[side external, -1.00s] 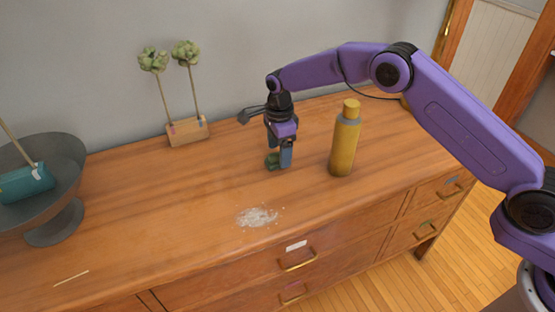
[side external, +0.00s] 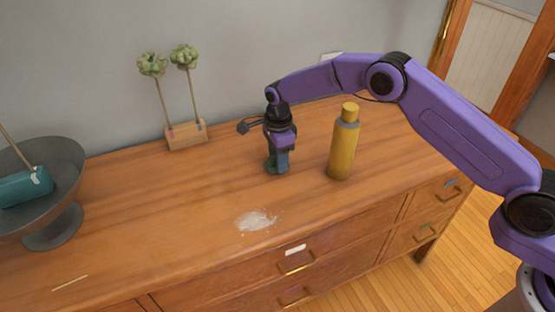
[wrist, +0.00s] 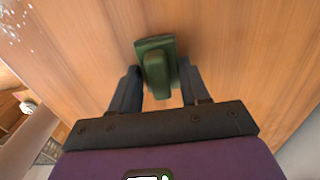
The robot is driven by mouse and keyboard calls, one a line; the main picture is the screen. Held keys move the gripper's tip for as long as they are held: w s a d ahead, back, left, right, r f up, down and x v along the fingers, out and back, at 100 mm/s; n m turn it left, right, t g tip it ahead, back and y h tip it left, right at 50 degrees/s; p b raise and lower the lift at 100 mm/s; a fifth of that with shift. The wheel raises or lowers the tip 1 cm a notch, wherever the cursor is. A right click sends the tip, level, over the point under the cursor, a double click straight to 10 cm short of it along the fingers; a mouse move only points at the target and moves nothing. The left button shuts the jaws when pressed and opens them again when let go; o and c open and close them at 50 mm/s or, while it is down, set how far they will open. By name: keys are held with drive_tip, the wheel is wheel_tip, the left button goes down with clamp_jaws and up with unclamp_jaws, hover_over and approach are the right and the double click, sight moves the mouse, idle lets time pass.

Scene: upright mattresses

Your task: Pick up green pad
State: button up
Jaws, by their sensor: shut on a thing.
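The green pad (wrist: 155,47) is a dark green block with a raised rounded grip on its top. It stands on the wooden dresser top, with my gripper (wrist: 159,78) pointing down over it. In the wrist view the raised grip lies between my two dark fingers, and my gripper is shut on it. In the side view the pad (side external: 269,165) is a small green patch at the fingertips, mostly hidden by my gripper (side external: 277,163). I see no clear gap between the pad and the dresser top.
A yellow bottle (side external: 343,145) stands close to the right of my gripper. A wooden block with two green flower-like stems (side external: 187,136) is at the back. A grey bowl (side external: 62,172) holding a teal object is at the left. White powder (side external: 256,221) lies in front.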

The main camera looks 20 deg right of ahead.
drive_tip(key=shift+r, duration=0.65)
drive_tip(key=s+d+r, duration=0.3)
drive_tip(key=s+r, duration=0.2)
drive_tip(key=s, duration=0.1)
drive_tip(key=s+d+r, duration=0.2)
drive_tip(key=s+r, duration=0.4)
drive_tip(key=shift+s+d+r, duration=0.3)
drive_tip(key=shift+s+d, duration=0.1)
drive_tip(key=o, duration=0.5)
drive_tip(key=c, duration=0.5)
drive_tip(key=a+f+n, duration=0.2)
drive_tip(key=a+n, duration=0.1)
drive_tip(key=a, duration=0.1)
drive_tip(key=s+a+f+n, duration=0.1)
drive_tip(key=a+f+n, duration=0.1)
drive_tip(key=a, duration=0.3)
drive_tip(key=a+f+n, duration=0.2)
drive_tip(key=a+n, duration=0.2)
drive_tip(key=shift+s+a+f, duration=0.2)
drive_tip(key=shift+a+f, duration=0.1)
drive_tip(key=shift+a, duration=0.05)
